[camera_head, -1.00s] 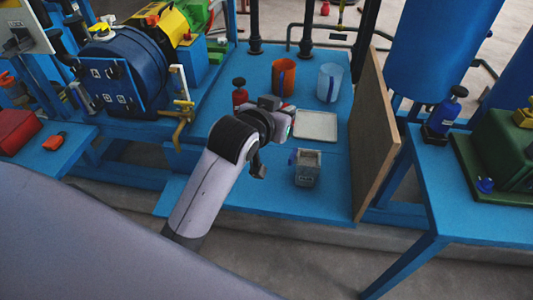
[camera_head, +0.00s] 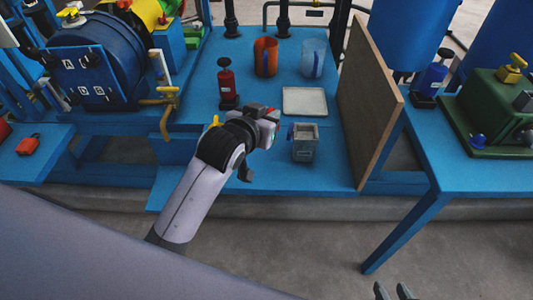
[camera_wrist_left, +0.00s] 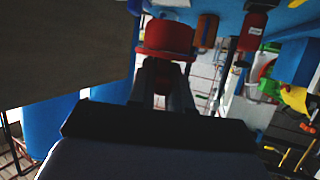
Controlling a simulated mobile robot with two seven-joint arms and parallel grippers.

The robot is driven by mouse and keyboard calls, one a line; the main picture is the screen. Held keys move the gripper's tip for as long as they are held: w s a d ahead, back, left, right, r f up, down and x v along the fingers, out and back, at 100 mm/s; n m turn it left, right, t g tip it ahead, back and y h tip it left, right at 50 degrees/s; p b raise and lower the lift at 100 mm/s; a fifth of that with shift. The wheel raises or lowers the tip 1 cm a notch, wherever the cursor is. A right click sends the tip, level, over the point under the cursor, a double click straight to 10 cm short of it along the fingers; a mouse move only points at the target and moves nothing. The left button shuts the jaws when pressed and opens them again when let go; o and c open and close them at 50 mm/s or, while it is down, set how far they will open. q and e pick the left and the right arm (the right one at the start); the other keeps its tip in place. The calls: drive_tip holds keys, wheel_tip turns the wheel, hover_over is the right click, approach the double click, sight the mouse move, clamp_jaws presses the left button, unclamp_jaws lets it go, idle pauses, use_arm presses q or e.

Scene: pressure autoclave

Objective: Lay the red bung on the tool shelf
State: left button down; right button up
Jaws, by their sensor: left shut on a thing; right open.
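My left gripper (camera_head: 268,127) is over the blue bench, in front of the white tray and to the left of the grey box. It is shut on the red bung (camera_wrist_left: 168,38), which shows between its fingers in the left wrist view. In the head view only a small red part shows at the gripper, and the arm hides the rest. My right gripper (camera_head: 395,291) shows only as two spread fingertips at the bottom edge, open and empty. I cannot tell for certain which blue surface is the tool shelf.
The blue bench (camera_head: 203,92) holds a red bottle (camera_head: 227,85), an orange cup (camera_head: 265,57), a clear cup (camera_head: 313,58), a white tray (camera_head: 304,101) and a grey box (camera_head: 304,143). A brown upright board (camera_head: 368,110) closes its right side. The blue autoclave (camera_head: 95,65) stands left.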

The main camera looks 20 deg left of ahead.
use_arm(q)
wheel_tip(320, 180, down, 14)
drive_tip(key=b, duration=0.3)
drive_tip(key=shift+f+b, duration=0.2)
drive_tip(key=shift+b, duration=0.1)
drive_tip(key=shift+f, duration=0.1)
drive_tip(key=shift+f, duration=0.15)
drive_tip(key=c, duration=1.1)
unclamp_jaws()
drive_tip(key=shift+o, duration=0.2)
